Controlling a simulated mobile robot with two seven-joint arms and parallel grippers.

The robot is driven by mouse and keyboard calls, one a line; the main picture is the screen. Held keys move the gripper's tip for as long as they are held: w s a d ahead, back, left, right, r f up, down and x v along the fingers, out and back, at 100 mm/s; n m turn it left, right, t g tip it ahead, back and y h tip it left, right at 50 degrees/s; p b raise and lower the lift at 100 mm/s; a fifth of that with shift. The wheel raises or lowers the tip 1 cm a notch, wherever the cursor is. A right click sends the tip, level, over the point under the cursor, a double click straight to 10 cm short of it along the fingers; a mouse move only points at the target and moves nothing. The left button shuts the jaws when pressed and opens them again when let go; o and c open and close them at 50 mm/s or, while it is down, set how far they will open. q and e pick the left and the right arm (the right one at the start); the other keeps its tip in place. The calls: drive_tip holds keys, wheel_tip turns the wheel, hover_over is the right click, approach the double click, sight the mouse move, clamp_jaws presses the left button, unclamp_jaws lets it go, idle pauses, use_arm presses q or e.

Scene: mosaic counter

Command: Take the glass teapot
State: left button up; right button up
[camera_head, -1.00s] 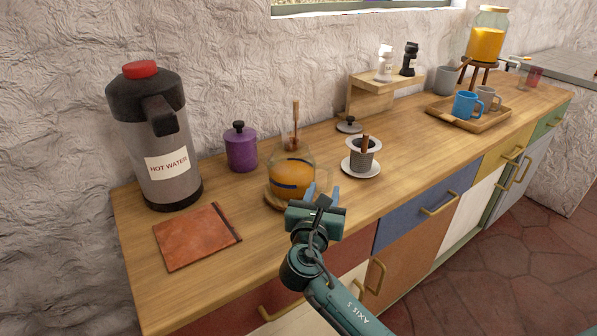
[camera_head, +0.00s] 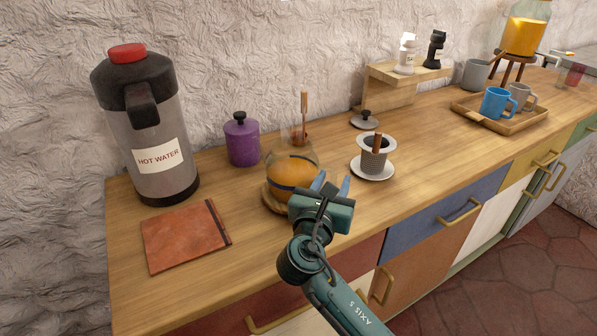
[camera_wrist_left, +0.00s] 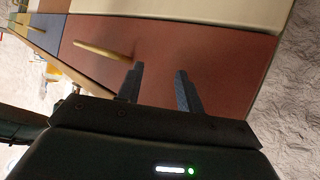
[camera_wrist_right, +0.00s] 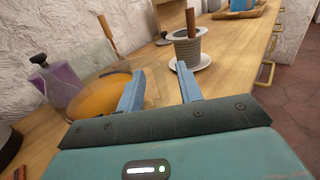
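The glass teapot (camera_head: 288,172) holds amber liquid and stands on a round wooden coaster (camera_head: 268,198) near the counter's front. It also shows in the right wrist view (camera_wrist_right: 98,98), left of the fingers. My right gripper (camera_head: 331,184) is open at the teapot's right side, its fingers pointing toward the wall. In the right wrist view the left finger overlaps the teapot's glass; contact cannot be told. The teapot's handle is largely hidden by the gripper. My left gripper (camera_wrist_left: 158,78) is open and empty, facing the drawer fronts; it is not in the head view.
A strainer on a saucer (camera_head: 374,170) stands right of the teapot. Behind are a purple canister (camera_head: 241,140) and a lid (camera_head: 365,121). A hot water dispenser (camera_head: 150,125) and brown leather folder (camera_head: 184,236) are left. A tray (camera_head: 527,122) with mugs is farther right.

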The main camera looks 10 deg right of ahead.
clamp_jaws()
idle(0.3)
drive_tip(key=shift+r, duration=0.2)
